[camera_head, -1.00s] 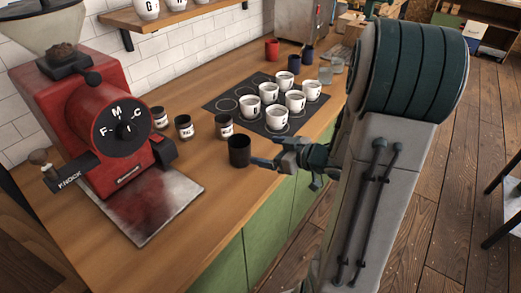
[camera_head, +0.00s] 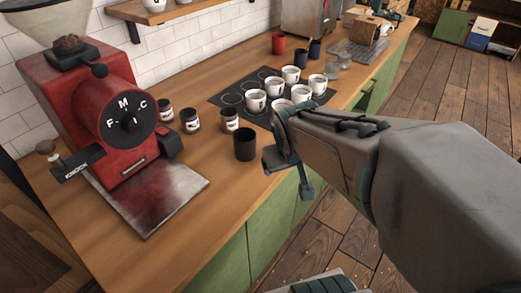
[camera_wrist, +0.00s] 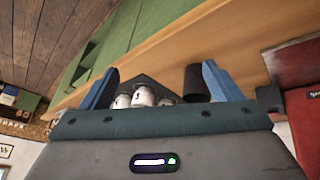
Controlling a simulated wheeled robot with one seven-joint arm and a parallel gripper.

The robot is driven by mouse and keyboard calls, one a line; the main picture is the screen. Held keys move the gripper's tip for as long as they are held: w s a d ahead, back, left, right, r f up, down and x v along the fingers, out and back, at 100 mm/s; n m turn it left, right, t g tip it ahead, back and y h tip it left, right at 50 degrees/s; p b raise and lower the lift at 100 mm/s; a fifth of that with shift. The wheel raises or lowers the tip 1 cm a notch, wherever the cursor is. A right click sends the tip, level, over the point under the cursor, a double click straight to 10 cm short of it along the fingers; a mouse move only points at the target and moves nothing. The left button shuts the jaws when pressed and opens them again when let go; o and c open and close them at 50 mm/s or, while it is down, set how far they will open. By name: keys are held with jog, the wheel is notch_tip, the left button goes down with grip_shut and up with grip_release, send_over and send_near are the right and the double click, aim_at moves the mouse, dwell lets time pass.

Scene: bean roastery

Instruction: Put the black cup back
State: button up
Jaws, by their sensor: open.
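The black cup (camera_head: 245,145) stands upright on the wooden counter, in front of the small jars and right of the red grinder. My gripper (camera_head: 287,172) is open and empty at the counter's front edge, just right of the cup and apart from it in the head view.
The red grinder (camera_head: 110,120) stands on a metal tray (camera_head: 165,205) at the left. Three small labelled jars (camera_head: 190,120) stand behind the black cup. A red cup (camera_head: 278,43) and dark blue cups (camera_head: 314,48) stand farther back. The counter's front left is clear.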

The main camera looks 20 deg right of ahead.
jog(key=s+a+g+y, duration=0.2)
jog(key=s+a, duration=0.3)
jog(key=s, duration=0.1)
jog(key=shift+s+r, duration=0.15)
jog(key=shift+s, duration=0.25)
